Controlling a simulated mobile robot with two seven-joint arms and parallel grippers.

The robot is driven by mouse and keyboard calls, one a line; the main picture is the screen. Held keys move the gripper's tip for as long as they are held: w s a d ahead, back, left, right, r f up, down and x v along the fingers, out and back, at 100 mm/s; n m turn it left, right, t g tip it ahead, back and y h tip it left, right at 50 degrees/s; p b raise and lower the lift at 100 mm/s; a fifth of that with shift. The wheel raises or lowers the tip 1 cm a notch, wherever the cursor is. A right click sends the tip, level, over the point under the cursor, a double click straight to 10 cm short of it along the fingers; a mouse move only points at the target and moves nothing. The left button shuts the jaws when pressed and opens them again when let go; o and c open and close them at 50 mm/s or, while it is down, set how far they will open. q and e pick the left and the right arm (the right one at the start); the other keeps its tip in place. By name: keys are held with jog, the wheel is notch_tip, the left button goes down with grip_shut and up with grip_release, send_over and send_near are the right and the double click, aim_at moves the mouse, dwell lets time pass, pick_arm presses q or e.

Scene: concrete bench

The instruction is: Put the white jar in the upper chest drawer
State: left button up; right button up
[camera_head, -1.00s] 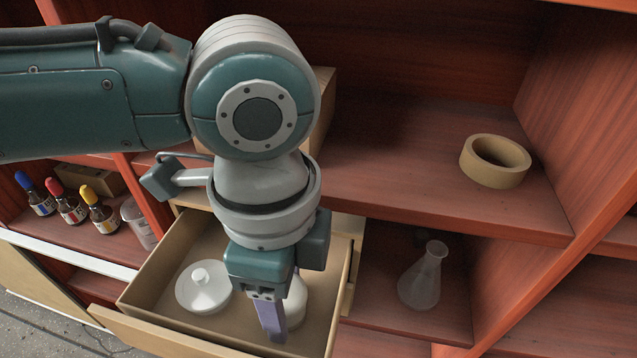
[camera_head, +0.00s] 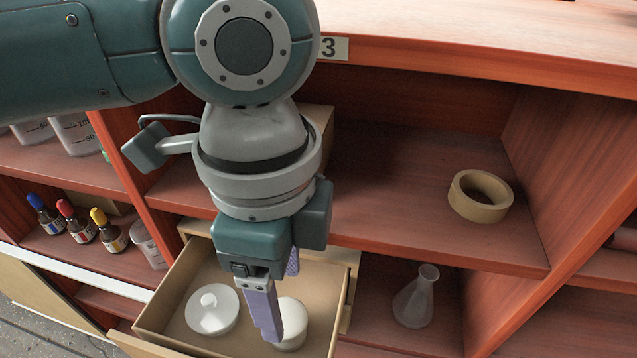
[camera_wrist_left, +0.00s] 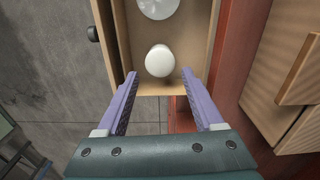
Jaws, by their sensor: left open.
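The white jar (camera_head: 291,326) stands inside the pulled-out drawer (camera_head: 178,284) of the small wooden chest; it also shows in the left wrist view (camera_wrist_left: 159,61). My left gripper (camera_head: 280,300) is open above the drawer. In the left wrist view the purple fingers (camera_wrist_left: 158,78) are spread to either side, and the jar lies just beyond their tips, with nothing held. In the head view one finger partly covers the jar. My right gripper is not in view.
A white lidded dish with a knob (camera_head: 212,309) shares the drawer. A tape roll (camera_head: 481,196) lies on the shelf at right, and a glass flask (camera_head: 415,297) stands below it. Several dropper bottles (camera_head: 80,227) stand at left.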

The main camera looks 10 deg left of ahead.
pick_arm(q)
notch_tip(320, 180, up, 5)
jog(key=p, duration=0.2)
jog(key=s+d+n+h, duration=0.3)
jog(key=s+d+h, duration=0.15)
jog(key=d, duration=0.25)
jog(key=a+n+t, duration=0.1)
jog(key=n, duration=0.1)
jog(key=s+a+f+n+t, duration=0.1)
jog(key=a+n, duration=0.1)
jog(key=s+a+n+t, duration=0.1)
jog(key=a+n, duration=0.1)
jog(key=n, duration=0.1)
jog(key=shift+s+a+f+y, duration=0.15)
jog(key=shift+s+a+y, duration=0.05)
jog(key=shift+a+y, duration=0.05)
jog(key=s+a+f+n+y, duration=0.1)
jog(key=s+a+n+y, duration=0.2)
jog(key=a, duration=0.9)
jog(key=s+n, duration=0.2)
jog(key=shift+s+f+n+t+y, duration=0.2)
jog(key=shift+n+t+y, duration=0.1)
jog(key=shift+y, duration=0.1)
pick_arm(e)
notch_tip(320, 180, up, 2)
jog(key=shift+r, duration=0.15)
pick_arm(q)
jog(key=shift+a, duration=0.1)
